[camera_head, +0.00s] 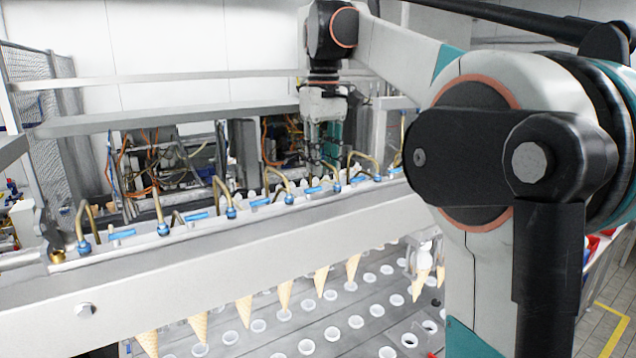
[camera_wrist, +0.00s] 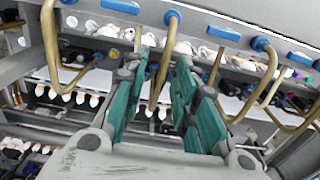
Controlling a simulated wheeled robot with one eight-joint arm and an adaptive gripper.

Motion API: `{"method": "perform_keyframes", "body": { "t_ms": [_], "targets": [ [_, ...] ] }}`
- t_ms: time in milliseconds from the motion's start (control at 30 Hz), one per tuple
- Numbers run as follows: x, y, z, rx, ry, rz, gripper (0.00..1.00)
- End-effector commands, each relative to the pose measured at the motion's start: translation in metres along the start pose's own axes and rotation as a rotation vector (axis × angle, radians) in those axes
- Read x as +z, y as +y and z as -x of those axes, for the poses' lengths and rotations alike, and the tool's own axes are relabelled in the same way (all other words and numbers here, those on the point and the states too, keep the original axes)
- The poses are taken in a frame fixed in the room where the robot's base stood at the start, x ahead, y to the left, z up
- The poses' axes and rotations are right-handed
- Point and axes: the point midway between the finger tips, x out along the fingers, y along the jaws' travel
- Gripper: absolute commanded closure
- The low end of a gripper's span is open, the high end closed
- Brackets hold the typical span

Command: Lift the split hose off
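Several tan bent hoses with blue fittings stand in a row along a steel beam. I cannot tell which one is split. In the wrist view one hose (camera_wrist: 171,48) comes down from a blue fitting and passes between the fingers of my gripper (camera_wrist: 156,66). Its teal-padded fingers are spread apart on both sides of this hose, and no clear contact shows. Other hoses hang to the left (camera_wrist: 50,50) and to the right (camera_wrist: 262,95). In the head view my gripper (camera_head: 318,155) points down over the beam, its fingertips small and partly lost against the machinery.
The steel beam (camera_head: 200,270) runs across the front, with blue valve handles (camera_head: 197,216) between the hoses. Ice cream cones (camera_head: 245,310) hang below it over a plate of white-rimmed holes (camera_head: 306,346). Open machinery with cables (camera_head: 150,165) stands behind. A mesh guard (camera_head: 55,130) is at left.

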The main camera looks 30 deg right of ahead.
Motion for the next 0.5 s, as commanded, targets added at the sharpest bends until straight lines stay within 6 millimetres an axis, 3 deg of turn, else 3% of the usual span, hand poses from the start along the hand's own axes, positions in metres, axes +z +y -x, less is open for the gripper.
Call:
{"method": "perform_keyframes", "body": {
  "t_ms": [100, 233, 500],
  "targets": [
    [0.0001, 0.0, 0.0005, 0.0, 0.0, 0.0, 0.73],
    [0.0001, 0.0, 0.0006, 0.0, 0.0, 0.0, 1.0],
    [0.0001, -0.0001, 0.001, 0.0, 0.0, 0.0, 1.0]
  ]
}}
